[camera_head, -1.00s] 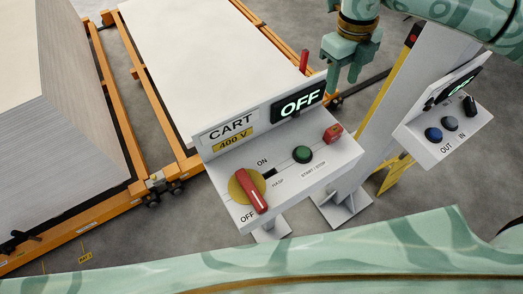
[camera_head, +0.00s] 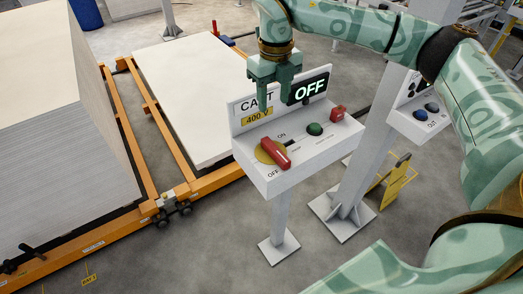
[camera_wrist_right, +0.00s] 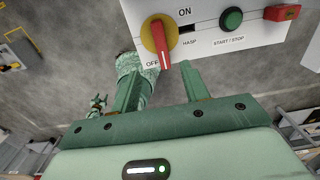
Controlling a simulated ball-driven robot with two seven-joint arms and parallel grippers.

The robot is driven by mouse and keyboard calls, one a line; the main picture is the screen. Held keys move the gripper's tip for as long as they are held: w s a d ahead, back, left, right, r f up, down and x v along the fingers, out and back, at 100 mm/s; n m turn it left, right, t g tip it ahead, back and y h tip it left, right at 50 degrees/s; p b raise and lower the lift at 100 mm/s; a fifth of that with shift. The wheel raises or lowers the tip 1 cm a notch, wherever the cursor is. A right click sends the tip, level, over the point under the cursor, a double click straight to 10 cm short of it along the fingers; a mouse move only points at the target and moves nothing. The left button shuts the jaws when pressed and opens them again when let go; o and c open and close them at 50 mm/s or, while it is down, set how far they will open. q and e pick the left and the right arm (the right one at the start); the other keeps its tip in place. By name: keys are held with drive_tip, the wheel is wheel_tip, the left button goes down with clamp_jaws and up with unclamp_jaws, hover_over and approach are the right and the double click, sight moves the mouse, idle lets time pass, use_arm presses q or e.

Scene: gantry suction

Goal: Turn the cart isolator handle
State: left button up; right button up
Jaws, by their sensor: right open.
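The cart isolator handle (camera_head: 275,153) is a red lever on a yellow disc, on the sloped face of the grey cart control box (camera_head: 287,176). Its end points toward the OFF mark. The handle also shows in the right wrist view (camera_wrist_right: 161,45), beyond the fingertips. My right gripper (camera_head: 271,92) is open and empty, above the box and in front of part of the CART sign. In the right wrist view its two fingers (camera_wrist_right: 163,88) are apart and do not touch the handle.
A lit OFF display (camera_head: 310,90), a green START/STOP button (camera_head: 315,129) and a red block (camera_head: 337,113) sit on the same box. An IN/OUT box (camera_head: 420,122) stands right. An orange-framed cart with white boards (camera_head: 190,90) stands behind.

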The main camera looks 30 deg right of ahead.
approach(272, 145)
wheel_tip(272, 145, down, 7)
drive_tip(key=shift+f+b, duration=0.15)
drive_tip(key=shift+b, duration=0.45)
drive_tip(key=shift+f, duration=0.6)
use_arm(q)
drive_tip(key=shift+w+d+f, duration=0.35)
drive_tip(key=shift+w+f, duration=0.05)
drive_tip(key=shift+f, duration=0.3)
use_arm(e)
drive_tip(key=shift+f, duration=0.1)
use_arm(q)
drive_tip(key=shift+w+d, duration=0.1)
use_arm(e)
clamp_jaws()
